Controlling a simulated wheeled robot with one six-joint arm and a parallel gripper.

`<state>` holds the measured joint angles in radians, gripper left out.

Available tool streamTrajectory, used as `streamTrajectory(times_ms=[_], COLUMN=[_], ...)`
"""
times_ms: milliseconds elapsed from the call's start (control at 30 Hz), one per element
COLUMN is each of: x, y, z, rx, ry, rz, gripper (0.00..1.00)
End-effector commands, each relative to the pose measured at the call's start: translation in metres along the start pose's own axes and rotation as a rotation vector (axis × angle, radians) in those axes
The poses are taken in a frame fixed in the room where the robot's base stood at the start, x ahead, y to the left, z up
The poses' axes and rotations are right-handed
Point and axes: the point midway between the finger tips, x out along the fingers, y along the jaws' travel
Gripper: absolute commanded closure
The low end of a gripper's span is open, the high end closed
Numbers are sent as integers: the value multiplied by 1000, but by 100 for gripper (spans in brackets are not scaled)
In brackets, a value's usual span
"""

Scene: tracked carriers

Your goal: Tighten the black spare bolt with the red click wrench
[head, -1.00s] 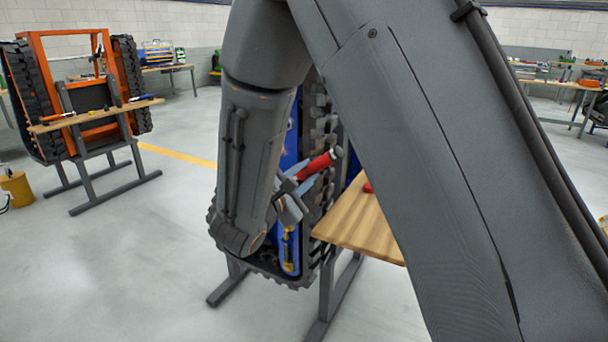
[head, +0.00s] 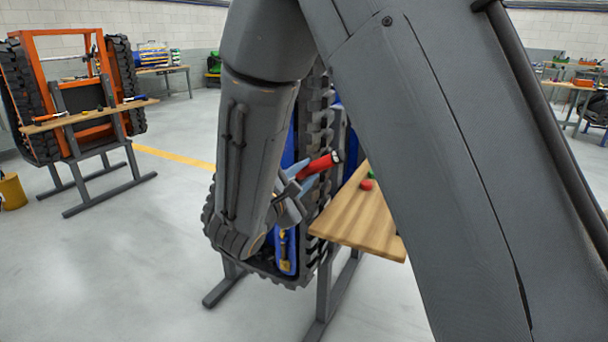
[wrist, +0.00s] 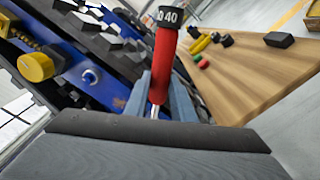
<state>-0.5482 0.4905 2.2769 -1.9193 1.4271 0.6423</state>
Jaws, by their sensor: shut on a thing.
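My gripper (head: 299,184) is shut on the red click wrench (head: 320,164), gripping it near the base of its red handle. The wrench also shows in the wrist view (wrist: 163,62), its handle rising between my blue-grey fingers to a black end marked 40. It is beside the blue tracked carrier (head: 287,240), held off the wooden shelf. I cannot pick out the black spare bolt for certain. The wrench's working end is hidden.
The wooden shelf (wrist: 255,68) holds a black block (wrist: 279,40), a yellow tool (wrist: 200,44) and small red and green pieces. Black track (head: 318,130) runs close beside my gripper. An orange carrier (head: 72,90) stands far left. The floor between is clear.

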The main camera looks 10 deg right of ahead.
Motion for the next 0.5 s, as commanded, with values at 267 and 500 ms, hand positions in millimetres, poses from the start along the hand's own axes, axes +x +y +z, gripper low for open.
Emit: streamTrajectory(times_ms=[267,500], x=[0,0], y=[1,-5], z=[0,-1], rx=[5,40], ry=[-1,-1], rz=[1,2], gripper=[100,100])
